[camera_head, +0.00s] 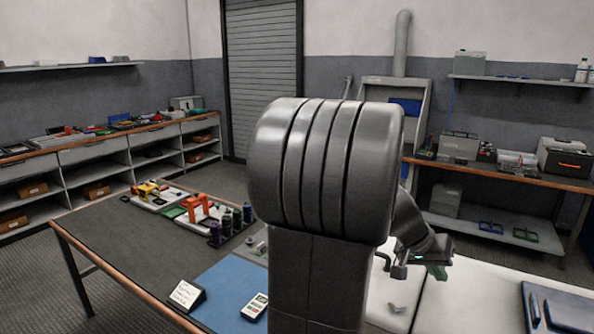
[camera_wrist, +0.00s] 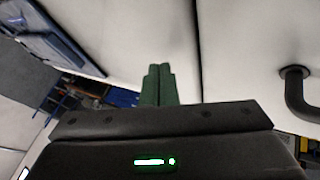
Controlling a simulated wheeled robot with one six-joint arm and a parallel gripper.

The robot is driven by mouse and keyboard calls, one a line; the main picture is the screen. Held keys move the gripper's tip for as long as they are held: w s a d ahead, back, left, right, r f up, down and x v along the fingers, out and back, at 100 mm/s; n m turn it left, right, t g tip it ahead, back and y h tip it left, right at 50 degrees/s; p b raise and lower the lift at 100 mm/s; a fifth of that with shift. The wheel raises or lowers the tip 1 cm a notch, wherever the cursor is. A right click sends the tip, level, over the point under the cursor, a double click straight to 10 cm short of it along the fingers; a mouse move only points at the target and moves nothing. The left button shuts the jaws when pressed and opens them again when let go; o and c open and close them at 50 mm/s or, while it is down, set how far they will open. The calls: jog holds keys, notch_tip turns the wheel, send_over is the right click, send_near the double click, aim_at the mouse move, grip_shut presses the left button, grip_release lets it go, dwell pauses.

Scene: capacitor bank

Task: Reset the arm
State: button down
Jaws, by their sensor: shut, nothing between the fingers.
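My arm stands large in the middle of the head view and hides much of the table's centre. My gripper (camera_head: 438,271) shows to the right of the arm, low over the white tabletop, with its green fingertips pointing down. In the wrist view the two green fingers (camera_wrist: 159,72) are pressed together with nothing between them. The gripper is apart from the things on the table, as far as the views show.
A dark table (camera_head: 110,237) at left carries orange and yellow fixtures (camera_head: 203,211), several dark cylinders (camera_head: 226,222), a blue mat (camera_head: 226,290), a card stand (camera_head: 187,294) and a meter (camera_head: 255,307). A blue tray (camera_head: 560,310) lies right.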

jog(key=w+a, duration=0.1)
jog(key=a, duration=0.1)
jog(key=w+a, duration=0.2)
jog(key=a, duration=0.1)
jog(key=w+a, duration=0.1)
jog(key=a, duration=0.1)
jog(key=shift+w+a+r, duration=0.1)
jog(key=shift+w+a, duration=0.15)
jog(key=v, duration=0.5)
jog(key=shift+a+r+b, duration=0.2)
jog(key=shift+r+b, duration=0.05)
jog(key=shift+b, duration=0.05)
jog(key=shift+v, duration=0.8)
